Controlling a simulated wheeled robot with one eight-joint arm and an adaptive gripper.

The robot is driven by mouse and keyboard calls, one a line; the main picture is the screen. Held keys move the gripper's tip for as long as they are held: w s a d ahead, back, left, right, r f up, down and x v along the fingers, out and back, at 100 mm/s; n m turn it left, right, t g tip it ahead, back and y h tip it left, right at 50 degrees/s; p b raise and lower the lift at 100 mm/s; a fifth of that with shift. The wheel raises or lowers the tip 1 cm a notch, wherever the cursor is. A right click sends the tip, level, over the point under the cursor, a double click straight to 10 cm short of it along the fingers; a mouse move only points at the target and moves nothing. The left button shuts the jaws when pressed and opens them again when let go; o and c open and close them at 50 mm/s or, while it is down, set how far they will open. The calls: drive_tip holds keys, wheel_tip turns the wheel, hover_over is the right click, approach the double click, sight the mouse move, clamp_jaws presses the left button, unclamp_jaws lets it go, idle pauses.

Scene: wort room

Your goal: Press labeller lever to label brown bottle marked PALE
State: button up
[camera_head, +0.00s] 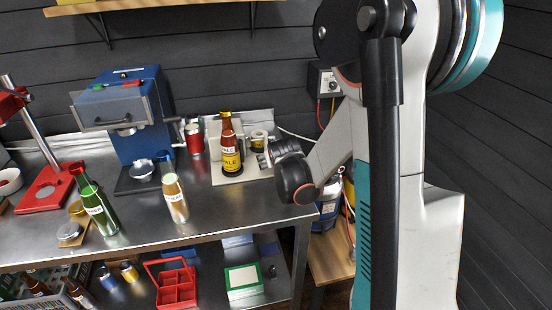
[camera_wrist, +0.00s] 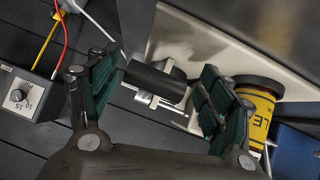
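The brown bottle marked PALE (camera_head: 231,158) stands upright on the pale base plate of the labeller (camera_head: 258,174), with a yellow label on its body and a white one on its neck. Part of its yellow label (camera_wrist: 258,108) also shows in the wrist view, beside the right finger. My gripper (camera_head: 285,148) is just right of the labeller, at the bench's right end. In the wrist view my gripper (camera_wrist: 160,76) is open, with the black lever handle (camera_wrist: 155,82) between its green-padded fingers. I cannot tell whether either finger touches the handle.
A grey control box (camera_head: 326,80) with cables hangs near my arm.

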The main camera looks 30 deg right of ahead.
drive_tip(key=shift+r, duration=0.1)
drive_tip(key=v, duration=1.2)
drive_tip(key=shift+c, duration=0.3)
